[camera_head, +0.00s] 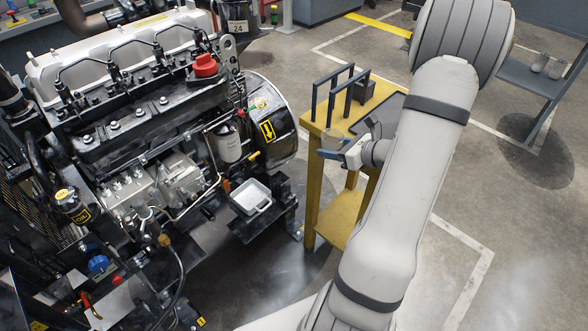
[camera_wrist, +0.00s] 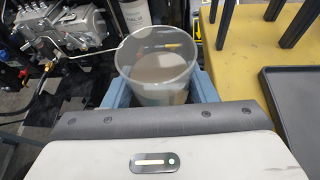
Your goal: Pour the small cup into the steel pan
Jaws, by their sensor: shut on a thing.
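The small cup (camera_wrist: 157,72) is clear and see-through, and it stands about upright between the blue fingers of my gripper (camera_wrist: 158,92). Greyish-brown content seems to show inside it, but its level is hard to tell. In the head view my gripper (camera_head: 338,154) is shut on the cup (camera_head: 333,140), beside the yellow stand's left edge. The steel pan (camera_head: 251,196) is a pale, shallow rectangular pan on a dark shelf at the engine's side. It lies lower left of my gripper, apart from the cup. I cannot make out the pan in the wrist view.
The yellow stand (camera_head: 312,180) carries dark upright frames (camera_head: 340,92) and a dark tray (camera_head: 385,118). The engine (camera_head: 130,110), with a white filter (camera_head: 228,143) and pipes, fills the left. Open floor lies between the pan's shelf and the stand.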

